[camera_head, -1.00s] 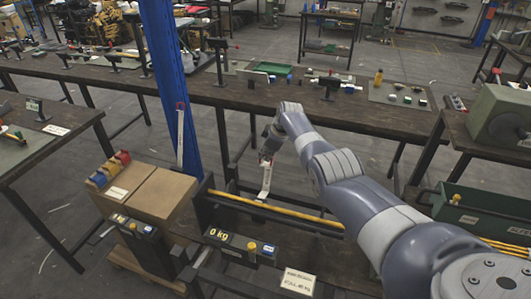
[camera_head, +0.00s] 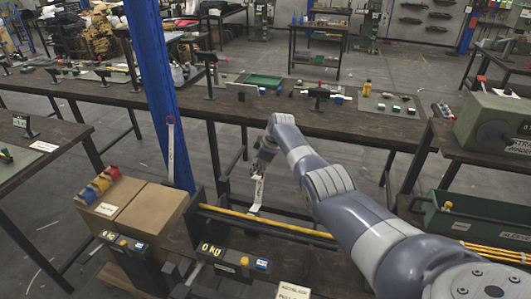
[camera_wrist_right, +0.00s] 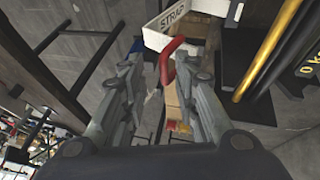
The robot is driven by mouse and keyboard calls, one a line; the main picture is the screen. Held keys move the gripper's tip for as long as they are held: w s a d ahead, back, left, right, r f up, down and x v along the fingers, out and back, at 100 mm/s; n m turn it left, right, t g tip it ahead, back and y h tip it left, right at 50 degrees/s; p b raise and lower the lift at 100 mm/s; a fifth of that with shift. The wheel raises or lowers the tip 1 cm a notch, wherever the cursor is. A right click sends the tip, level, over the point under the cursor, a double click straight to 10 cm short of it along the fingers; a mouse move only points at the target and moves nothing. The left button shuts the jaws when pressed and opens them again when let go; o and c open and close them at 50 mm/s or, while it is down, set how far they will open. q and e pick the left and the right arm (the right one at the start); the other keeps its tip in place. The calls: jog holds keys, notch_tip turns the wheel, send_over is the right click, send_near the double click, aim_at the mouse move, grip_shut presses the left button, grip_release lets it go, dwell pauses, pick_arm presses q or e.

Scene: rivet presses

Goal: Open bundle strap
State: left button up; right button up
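A white strap with "STRAP" lettering and a red loop (camera_wrist_right: 172,52) shows in the right wrist view; its white band (camera_wrist_right: 185,20) is at the top. In the head view the white strap (camera_head: 258,190) stands upright by the yellow rods (camera_head: 265,225). My right gripper (camera_head: 260,165) is just above it. In the right wrist view my right gripper (camera_wrist_right: 157,70) has its two fingers spread, with the red loop between their tips, nearer the right finger. I cannot tell whether they touch. My left gripper is not in view.
Cardboard boxes (camera_head: 150,215) stand left of the rods, and a "0 kg" display (camera_head: 210,250) is in front. A long workbench (camera_head: 230,105) lies behind. A green bin (camera_head: 475,220) is at the right.

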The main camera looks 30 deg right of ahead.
jog(key=shift+v, duration=1)
jog(key=v, duration=0.9)
jog(key=shift+r, duration=0.25)
jog(key=shift+s, duration=0.15)
